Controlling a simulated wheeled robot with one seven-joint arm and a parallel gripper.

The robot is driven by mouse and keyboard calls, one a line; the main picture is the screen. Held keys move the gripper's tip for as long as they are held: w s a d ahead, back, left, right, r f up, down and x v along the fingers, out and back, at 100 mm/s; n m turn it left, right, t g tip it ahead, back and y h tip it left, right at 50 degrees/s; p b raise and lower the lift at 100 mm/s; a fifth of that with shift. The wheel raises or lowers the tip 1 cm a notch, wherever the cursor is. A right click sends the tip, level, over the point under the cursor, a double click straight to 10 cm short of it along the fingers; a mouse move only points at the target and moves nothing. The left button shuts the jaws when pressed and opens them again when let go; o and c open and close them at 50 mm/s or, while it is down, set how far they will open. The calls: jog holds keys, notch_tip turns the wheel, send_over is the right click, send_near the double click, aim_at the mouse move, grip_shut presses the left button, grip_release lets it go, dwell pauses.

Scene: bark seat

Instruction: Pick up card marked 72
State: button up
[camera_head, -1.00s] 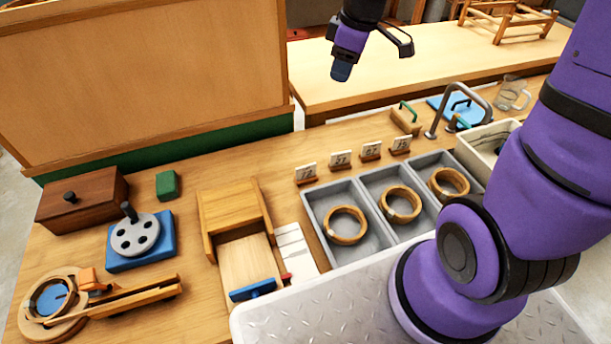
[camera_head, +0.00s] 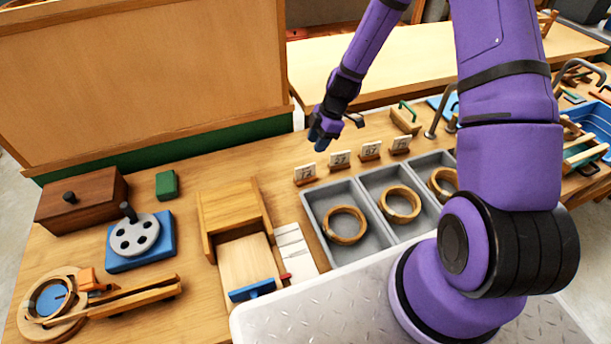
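The number on the rightmost card (camera_head: 401,143) is not clear. My gripper (camera_head: 339,134) hangs above and behind the row, over the left cards. Its fingers are apart with nothing between them, and it touches no card.
Grey bins (camera_head: 318,222) with wooden rings stand in front of the cards. A wooden block with a green handle (camera_head: 405,119) and a metal arch (camera_head: 440,112) stand right. A tall board (camera_head: 150,80) rises at back left. A wooden box (camera_head: 232,207) lies left.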

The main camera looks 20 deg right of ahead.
aim_at(304, 178)
jog(key=shift+x, duration=0.85)
jog(key=x, duration=1)
jog(key=shift+f, duration=0.25)
grip_shut()
